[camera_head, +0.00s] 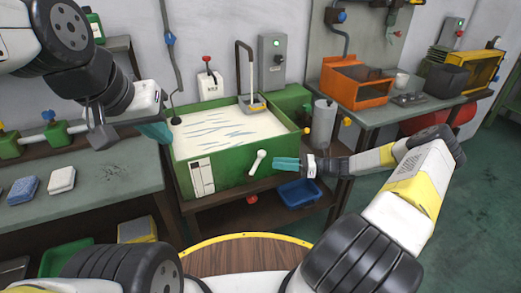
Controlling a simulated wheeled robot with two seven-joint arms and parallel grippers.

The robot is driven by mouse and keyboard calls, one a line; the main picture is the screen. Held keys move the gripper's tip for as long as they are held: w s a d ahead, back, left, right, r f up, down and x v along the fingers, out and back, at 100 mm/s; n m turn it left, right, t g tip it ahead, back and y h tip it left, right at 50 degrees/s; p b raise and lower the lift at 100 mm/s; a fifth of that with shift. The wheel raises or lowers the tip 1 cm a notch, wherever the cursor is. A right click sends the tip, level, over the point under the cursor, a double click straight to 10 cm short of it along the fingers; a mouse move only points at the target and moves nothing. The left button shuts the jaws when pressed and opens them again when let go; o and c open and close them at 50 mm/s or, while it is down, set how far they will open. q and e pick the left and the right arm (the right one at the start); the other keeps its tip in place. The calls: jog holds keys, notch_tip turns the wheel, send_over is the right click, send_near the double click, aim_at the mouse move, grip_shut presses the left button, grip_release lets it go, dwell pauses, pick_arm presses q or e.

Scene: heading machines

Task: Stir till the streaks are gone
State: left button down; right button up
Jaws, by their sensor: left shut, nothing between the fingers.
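A green tank (230,178) stands on a brown bench and holds a whitish liquid (228,128) with several blue-grey streaks across its surface. A long-handled tool (239,78) with a hooked dark top stands at the tank's back right, its yellowish lower end at the rim. My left gripper (157,131) has teal fingers and is shut and empty beside the tank's left edge. My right gripper (284,164) has teal fingers just right of the white lever (257,162) on the tank's front. I cannot tell whether they touch, or how wide its fingers are.
A workbench at left holds a blue sponge (23,190) and a white sponge (61,180). A grey cylinder (323,122) stands right of the tank. A blue bin (299,193) sits below it. An orange box (357,83) stands on the right bench. A wall switch box (272,60) hangs behind the tank.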

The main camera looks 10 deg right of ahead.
aim_at(265, 162)
jog(key=x, duration=0.6)
jog(key=shift+d, duration=0.1)
grip_shut()
dwell(1.2)
